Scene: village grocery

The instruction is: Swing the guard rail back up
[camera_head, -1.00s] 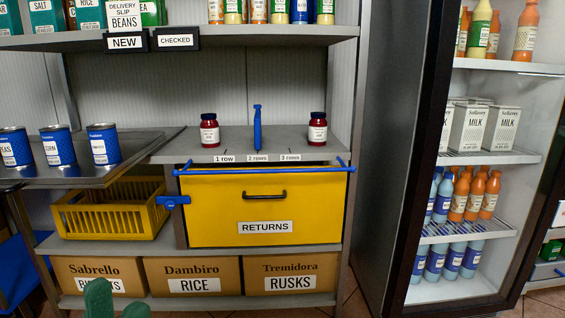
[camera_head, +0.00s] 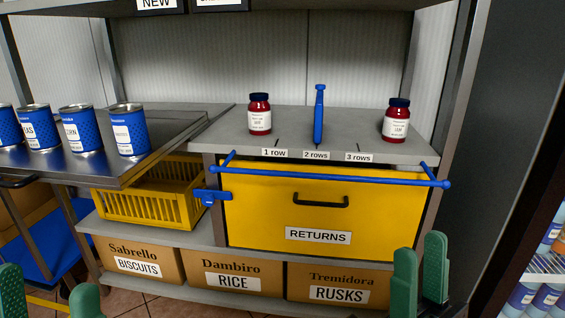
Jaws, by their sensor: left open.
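The blue guard rail (camera_head: 335,177) runs across the front of the shelf, low along the top edge of the yellow RETURNS drawer (camera_head: 265,215). Short blue arms at both ends join it to the shelf, and its right end has a round knob. My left gripper (camera_head: 48,292) is open and empty at the bottom left, well away from the rail. My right gripper (camera_head: 420,275) is at the bottom right, below the rail's right end. Its green fingers stand apart with nothing seen between them.
Above the rail, the shelf (camera_head: 362,146) holds two red jars (camera_head: 260,116) and an upright blue divider (camera_head: 319,115). A blue latch (camera_head: 212,196) sits at the drawer's left. Blue cans (camera_head: 128,130) stand on a metal counter at left. Cardboard boxes (camera_head: 235,278) line the bottom shelf.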

